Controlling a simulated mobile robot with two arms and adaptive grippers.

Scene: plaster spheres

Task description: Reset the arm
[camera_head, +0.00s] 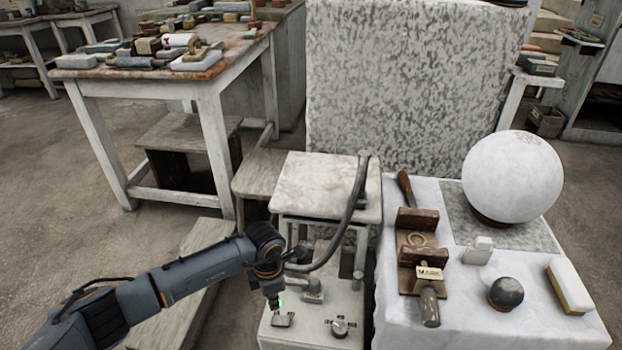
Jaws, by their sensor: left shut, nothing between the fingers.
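My left arm comes in from the lower left, and its dark wrist bends down over a pale stand (290,335). My left gripper (275,302) is small in the view, points down above the low front part of this stand and is shut with nothing in it. A small metal piece (284,320) lies just below the fingertips; I cannot tell whether they touch it. A dark curved tube or bar (348,215) runs from the stand's upper plate (318,190) down to beside my wrist. My right gripper is not in view.
A white-draped table (465,325) at the right bears a large plaster sphere (512,177), a small dark ball (506,292), a wooden clamp-like tool (420,255) and a yellow-white block (570,287). A cluttered workbench (215,80) stands behind left. Floor is open at left.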

